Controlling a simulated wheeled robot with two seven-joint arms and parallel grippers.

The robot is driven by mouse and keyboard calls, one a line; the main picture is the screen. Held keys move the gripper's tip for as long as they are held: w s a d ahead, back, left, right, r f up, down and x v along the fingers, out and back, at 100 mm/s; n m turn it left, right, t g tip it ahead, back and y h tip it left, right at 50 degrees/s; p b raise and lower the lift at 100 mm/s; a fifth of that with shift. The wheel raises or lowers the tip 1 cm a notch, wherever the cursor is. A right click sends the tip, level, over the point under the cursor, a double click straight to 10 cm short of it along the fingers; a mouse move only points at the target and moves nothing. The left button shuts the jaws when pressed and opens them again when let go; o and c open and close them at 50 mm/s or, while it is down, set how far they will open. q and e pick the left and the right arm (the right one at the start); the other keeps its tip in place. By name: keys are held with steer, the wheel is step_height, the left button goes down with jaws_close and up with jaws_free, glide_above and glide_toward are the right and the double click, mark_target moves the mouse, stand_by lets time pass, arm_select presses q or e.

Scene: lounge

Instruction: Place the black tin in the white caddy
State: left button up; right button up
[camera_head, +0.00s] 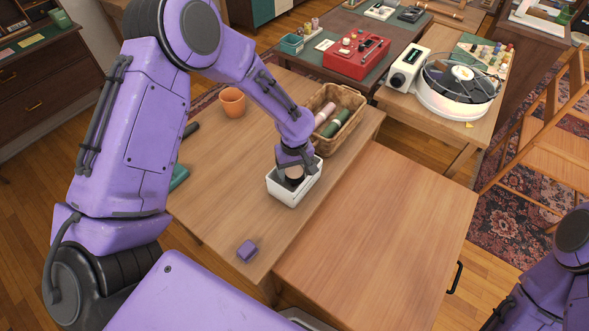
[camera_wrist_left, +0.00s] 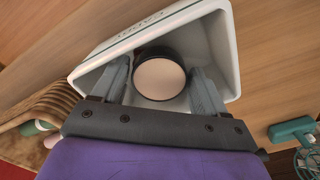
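The black tin (camera_wrist_left: 160,78), with a pale round top and a dark rim, is inside the white caddy (camera_wrist_left: 232,60). In the head view, the tin (camera_head: 294,173) shows just under my left gripper (camera_head: 297,170), and the caddy (camera_head: 290,198) stands on the wooden table. My left gripper reaches down into the caddy with one finger on each side of the tin. In the wrist view, narrow gaps show between the fingers (camera_wrist_left: 161,72) and the tin. The tin's base is hidden. My right gripper is out of view; only part of that arm shows at lower right.
A wicker basket (camera_head: 346,128) with rolled items stands just behind the caddy. An orange pot (camera_head: 232,102) is at the back left, and a purple block (camera_head: 247,250) is near the front edge. The adjoining wooden top (camera_head: 385,240) to the right is clear.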

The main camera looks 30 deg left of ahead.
mark_target(294, 172)
arm_select(q)
steer(key=shift+r, duration=0.1)
step_height(294, 172, up, 12)
steer(key=shift+r, duration=0.15)
